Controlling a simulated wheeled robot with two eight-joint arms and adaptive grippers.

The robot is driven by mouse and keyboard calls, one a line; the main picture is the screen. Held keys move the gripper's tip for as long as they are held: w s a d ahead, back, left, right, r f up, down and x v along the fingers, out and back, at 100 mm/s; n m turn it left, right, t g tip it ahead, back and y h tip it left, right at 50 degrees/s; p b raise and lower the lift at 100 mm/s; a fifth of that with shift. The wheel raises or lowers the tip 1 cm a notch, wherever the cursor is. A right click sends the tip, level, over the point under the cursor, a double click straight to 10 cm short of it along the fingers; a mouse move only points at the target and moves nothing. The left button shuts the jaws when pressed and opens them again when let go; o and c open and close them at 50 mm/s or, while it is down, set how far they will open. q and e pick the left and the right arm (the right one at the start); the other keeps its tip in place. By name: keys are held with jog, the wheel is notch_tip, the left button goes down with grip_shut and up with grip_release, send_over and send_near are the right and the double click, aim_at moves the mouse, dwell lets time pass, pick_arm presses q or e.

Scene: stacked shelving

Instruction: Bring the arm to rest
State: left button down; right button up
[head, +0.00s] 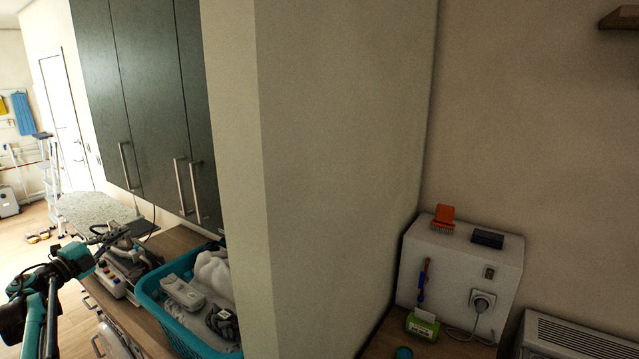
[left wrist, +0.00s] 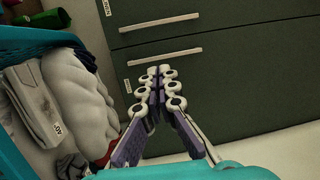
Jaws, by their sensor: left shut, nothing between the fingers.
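My left arm, teal and black, comes in from the left in the head view. My right gripper is not in view.

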pick_arm(q)
jog(key=s+d+r+n+t+y+b, duration=0.1)
jog(key=d+r+n+t+y+b, duration=0.2)
jog(key=d+r+n+y+b, duration=0.55)
jog(key=s+d+f+n+g+y, duration=0.1)
jog(key=s+d+f+n+y, duration=0.3)
jog(key=s+d+n, duration=0.15)
jog(key=s+d+f+n+g+h+b, duration=0.2)
jog(key=s+d+f+g+b, duration=0.1)
jog(key=s+d+f, duration=0.5)
jog(key=s+d+f+n+g+h+b, duration=0.1)
jog(key=s+d+f+n+g+b, duration=0.2)
jog(key=s+d+f, duration=0.6)
jog(key=s+d+f+n+g+h+b, duration=0.2)
jog(key=s+d+f+g, duration=0.4)
jog(key=s+f, duration=1.1)
jog(key=d+f+b, duration=0.1)
jog(key=d+f, duration=0.2)
jog(key=f, duration=0.5)
jog(key=shift+f+n+g+h, duration=0.3)
jog(key=shift+f+h, duration=0.05)
jog(key=shift+f, duration=0.05)
